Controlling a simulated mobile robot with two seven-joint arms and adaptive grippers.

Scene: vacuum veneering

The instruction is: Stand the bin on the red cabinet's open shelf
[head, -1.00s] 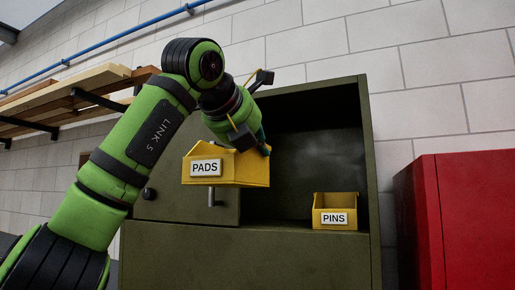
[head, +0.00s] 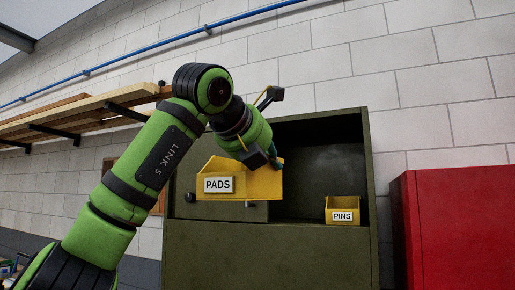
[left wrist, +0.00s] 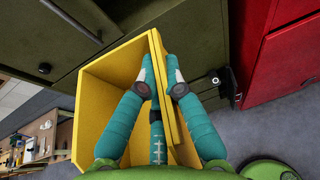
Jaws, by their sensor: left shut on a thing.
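My left gripper (head: 276,163) is shut on one wall of a yellow bin (head: 262,183) labelled PADS and holds it in the air in front of the olive-green cabinet. In the left wrist view its teal fingers (left wrist: 163,80) straddle the wall of the same bin (left wrist: 110,85), and the bin's inside that shows looks empty. The red cabinet (head: 460,225) stands at the right of the head view; it also shows at the upper right of the left wrist view (left wrist: 285,60). I cannot make out its open shelf. My right gripper is not in view.
The olive-green cabinet (head: 270,260) has an open compartment holding another yellow bin (head: 342,206) labelled PINS. A narrow gap separates it from the red cabinet. Wall shelves with timber (head: 75,112) are at the left.

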